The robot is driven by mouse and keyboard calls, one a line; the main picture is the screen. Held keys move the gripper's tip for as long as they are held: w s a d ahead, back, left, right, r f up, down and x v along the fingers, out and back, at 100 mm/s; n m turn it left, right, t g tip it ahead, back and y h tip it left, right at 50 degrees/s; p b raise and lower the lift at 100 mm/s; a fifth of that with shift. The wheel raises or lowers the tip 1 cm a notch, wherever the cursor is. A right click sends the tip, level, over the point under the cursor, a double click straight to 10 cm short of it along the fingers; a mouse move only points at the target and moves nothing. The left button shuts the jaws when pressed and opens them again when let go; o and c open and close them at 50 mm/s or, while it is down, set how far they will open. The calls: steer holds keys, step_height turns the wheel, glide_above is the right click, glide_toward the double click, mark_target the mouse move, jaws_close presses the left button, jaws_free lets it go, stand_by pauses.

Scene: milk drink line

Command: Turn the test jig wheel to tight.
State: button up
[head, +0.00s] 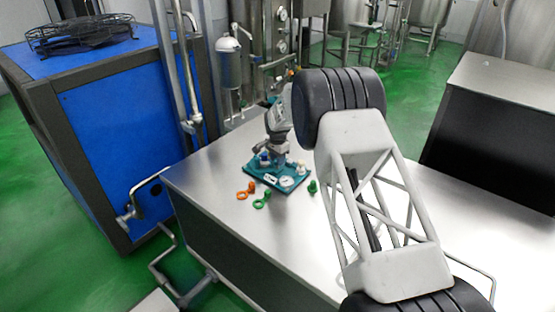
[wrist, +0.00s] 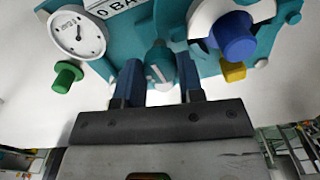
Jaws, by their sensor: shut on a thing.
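The teal test jig (head: 262,177) lies on the steel table, and my gripper (head: 280,157) reaches down over it. The lower part of the wheel is hidden by the gripper body. A round white gauge (wrist: 78,34) is at upper left; its reading is too small to tell. A "0 BA…" label (wrist: 112,7) is cut off at the top edge.
A blue knob (wrist: 235,38) on a white fitting is right of the fingers. A green piece (wrist: 66,77) and a yellow piece (wrist: 232,71) sit at the jig's edges. Orange (head: 246,191) and green (head: 262,200) parts lie before the jig. The table's right side (head: 465,220) looks clear.

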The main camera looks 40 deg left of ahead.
steer(key=shift+w+r+m, duration=0.1)
steer(key=shift+m, duration=0.5)
steer(key=o, duration=0.9)
steer(key=shift+r, duration=3.85)
